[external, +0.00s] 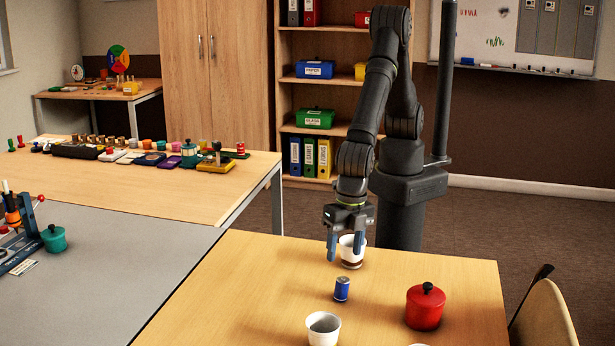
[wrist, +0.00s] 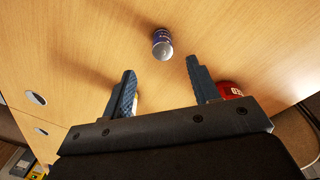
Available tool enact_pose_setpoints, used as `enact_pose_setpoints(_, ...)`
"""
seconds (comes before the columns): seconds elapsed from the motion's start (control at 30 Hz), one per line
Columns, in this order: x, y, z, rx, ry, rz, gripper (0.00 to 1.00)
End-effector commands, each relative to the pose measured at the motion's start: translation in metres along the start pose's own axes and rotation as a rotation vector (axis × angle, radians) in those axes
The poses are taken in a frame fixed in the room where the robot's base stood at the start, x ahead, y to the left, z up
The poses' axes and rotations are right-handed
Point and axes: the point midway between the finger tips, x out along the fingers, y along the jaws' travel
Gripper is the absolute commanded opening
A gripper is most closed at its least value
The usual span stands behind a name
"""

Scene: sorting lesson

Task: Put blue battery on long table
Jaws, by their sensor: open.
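The blue battery (external: 341,289) stands upright on the near wooden table (external: 235,290). In the wrist view the battery (wrist: 162,42) lies just beyond the gap between my fingers. My gripper (external: 345,253) is open and empty, pointing down, behind and above the battery in the external view. Its two blue fingers also show in the wrist view (wrist: 160,68). Another wooden table (external: 190,205) stands at the left back, with a crowded row of small items along its far side and a clear front part. I cannot tell which table is called long.
A white cup with a brown band (external: 351,262) stands just behind my fingers. Another white cup (external: 323,330) is in front of the battery. A red lidded pot (external: 425,307) is to the right. A grey-topped table (external: 110,285) at left holds a teal pot (external: 54,239).

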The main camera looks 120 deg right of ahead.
Motion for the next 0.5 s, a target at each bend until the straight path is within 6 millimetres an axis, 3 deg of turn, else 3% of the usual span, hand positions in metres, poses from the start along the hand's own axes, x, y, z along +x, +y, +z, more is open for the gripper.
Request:
enact_pose_setpoints(0.13, 0.027, -0.001, 0.000, 0.001, -0.002, -0.003, 0.55)
enact_pose_setpoints(0.5, 0.053, -0.002, -0.002, 0.001, -0.001, -0.001, 0.55)
